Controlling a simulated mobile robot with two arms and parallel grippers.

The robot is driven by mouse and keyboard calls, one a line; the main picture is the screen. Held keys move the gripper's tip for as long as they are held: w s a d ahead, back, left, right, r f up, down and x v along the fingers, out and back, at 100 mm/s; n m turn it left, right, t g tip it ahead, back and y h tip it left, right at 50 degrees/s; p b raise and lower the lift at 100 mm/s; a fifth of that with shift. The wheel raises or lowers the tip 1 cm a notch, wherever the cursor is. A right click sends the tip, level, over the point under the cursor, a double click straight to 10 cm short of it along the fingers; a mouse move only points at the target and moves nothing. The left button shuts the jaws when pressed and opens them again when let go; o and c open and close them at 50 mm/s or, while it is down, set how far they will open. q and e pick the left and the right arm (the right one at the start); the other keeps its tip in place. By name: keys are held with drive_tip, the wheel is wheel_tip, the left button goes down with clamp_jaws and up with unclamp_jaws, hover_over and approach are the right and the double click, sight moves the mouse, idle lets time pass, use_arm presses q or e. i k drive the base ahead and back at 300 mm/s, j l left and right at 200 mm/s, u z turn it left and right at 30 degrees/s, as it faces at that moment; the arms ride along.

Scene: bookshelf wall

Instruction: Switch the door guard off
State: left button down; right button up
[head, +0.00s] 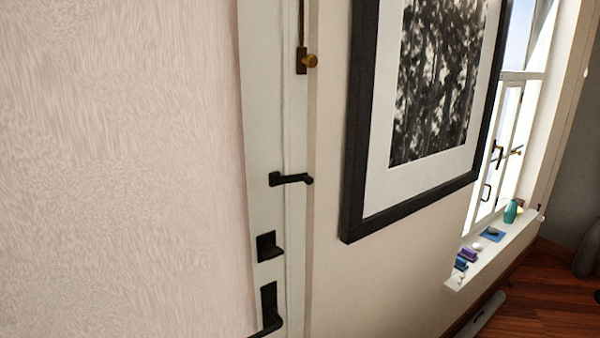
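A black bar-shaped fitting (290,179), which looks like the door guard, sits on the white door and frame strip (262,120) in the middle of the head view. Its bar points right and reaches across the gap to the frame. Below it are a black square plate with a turn knob (268,246) and a black lever handle (269,310), cut off by the bottom edge. Higher up is a dark plate with a brass knob (309,61). Neither of my grippers shows.
A textured pale surface (120,170) fills the left. A black-framed picture (352,130) hangs right of the door. Farther right, a window sill (480,264) holds several small items, including a teal bottle (511,211). Wooden floor (530,300) shows at lower right.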

sight(288, 179)
drive_tip(key=i+l, duration=0.4)
drive_tip(key=l, duration=0.25)
drive_tip(key=i+l+u, duration=0.1)
drive_tip(key=i+l, duration=0.1)
drive_tip(key=l, duration=0.1)
